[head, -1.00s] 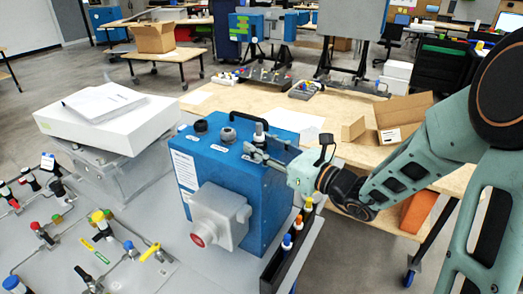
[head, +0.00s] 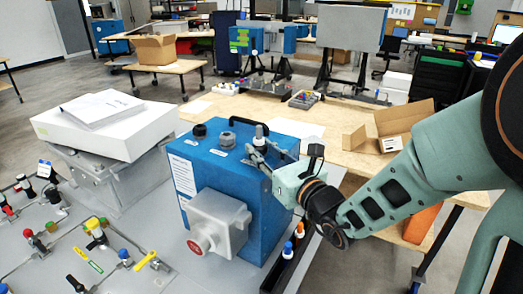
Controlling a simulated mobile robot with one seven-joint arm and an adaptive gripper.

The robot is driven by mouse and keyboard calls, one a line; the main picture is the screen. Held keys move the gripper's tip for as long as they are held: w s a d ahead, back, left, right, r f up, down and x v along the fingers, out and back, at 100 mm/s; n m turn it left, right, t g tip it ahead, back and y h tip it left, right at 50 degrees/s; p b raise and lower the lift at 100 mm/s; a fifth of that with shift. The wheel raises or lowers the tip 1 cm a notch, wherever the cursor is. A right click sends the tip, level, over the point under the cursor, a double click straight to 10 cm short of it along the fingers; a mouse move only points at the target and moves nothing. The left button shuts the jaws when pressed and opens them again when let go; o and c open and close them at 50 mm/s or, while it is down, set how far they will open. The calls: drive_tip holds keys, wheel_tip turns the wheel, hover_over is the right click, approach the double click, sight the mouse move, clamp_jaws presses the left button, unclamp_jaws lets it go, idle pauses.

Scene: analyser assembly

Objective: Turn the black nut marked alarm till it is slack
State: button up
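The blue analyser box (head: 262,215) stands on the grey bench with a black handle on top. A third fitting (head: 260,131), dark with a paler top, stands upright near the right end. The small labels are too blurred to read, so I cannot tell which nut is marked alarm. My gripper (head: 257,150) is at the third fitting, its fingers close around or beside it. Their contact and opening are unclear.
A black rack (head: 285,268) with coloured-capped bottles stands at right. A white carton (head: 105,125) with papers is at left, above valves and tubing. The wooden table (head: 345,120) is behind.

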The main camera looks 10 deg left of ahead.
clamp_jaws()
drive_tip(key=shift+w+r+n+g+y+p, duration=0.15)
drive_tip(key=shift+r+n+g+y+p, duration=0.05)
drive_tip(key=shift+n+g+y+p, duration=0.7)
drive_tip(key=n+g+y+p, duration=0.1)
drive_tip(key=n+g, duration=0.1)
drive_tip(key=n+g+y+p, duration=0.1)
drive_tip(key=g+y, duration=0.1)
drive_tip(key=g, duration=0.1)
drive_tip(key=shift+w+n+p, duration=0.2)
drive_tip(key=shift+n+p, duration=0.1)
drive_tip(key=shift+n, duration=0.1)
drive_tip(key=n+g+y+p, duration=0.1)
drive_tip(key=n+g, duration=0.2)
drive_tip(key=g, duration=0.2)
drive_tip(key=shift+w+p, duration=0.1)
drive_tip(key=shift+p, duration=0.2)
drive_tip(key=shift+w+d+f+n+g+p, duration=0.1)
drive_tip(key=shift+n+g+p, duration=0.15)
drive_tip(key=shift+n+g, duration=1.1)
drive_tip(key=shift+w+f+n+g+p, duration=0.2)
drive_tip(key=shift+n+g, duration=0.55)
drive_tip(key=shift+g, duration=1.2)
drive_tip(key=shift+s+r, duration=0.15)
drive_tip(key=o, duration=0.6)
unclamp_jaws()
